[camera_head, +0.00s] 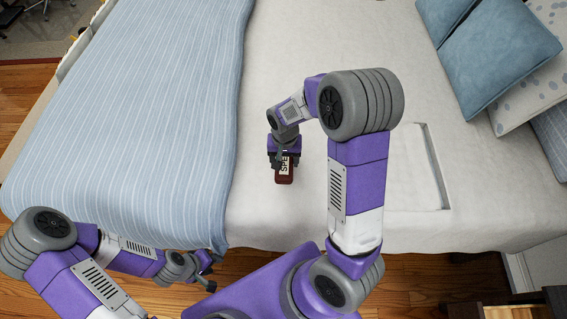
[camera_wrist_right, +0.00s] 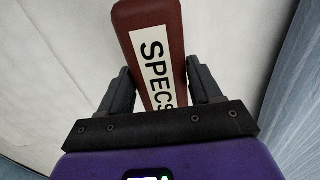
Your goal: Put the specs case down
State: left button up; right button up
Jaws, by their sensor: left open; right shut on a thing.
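The specs case (camera_head: 287,175) is a dark red-brown box with a white label. In the right wrist view the case (camera_wrist_right: 178,25) shows the letters "SPECS" and sits between the two fingers. My right gripper (camera_head: 284,160) is shut on it over the white part of the bed (camera_head: 270,215). I cannot tell whether the case touches the bedding. My left gripper (camera_head: 208,277) is low at the bed's near edge, open, with no object seen in it; its fingers are small and partly unclear.
A blue striped blanket (camera_head: 160,110) covers the left part of the bed. Blue pillows (camera_head: 497,55) lie at the far right. A shallow rectangular tray-like shape (camera_head: 432,165) lies right of my right arm. The white bedding around the case is clear.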

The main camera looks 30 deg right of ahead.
aim_at(284, 165)
jog(key=shift+f+b, duration=0.65)
jog(key=shift+f, duration=1.3)
jog(key=shift+f, duration=0.15)
jog(key=o, duration=1.1)
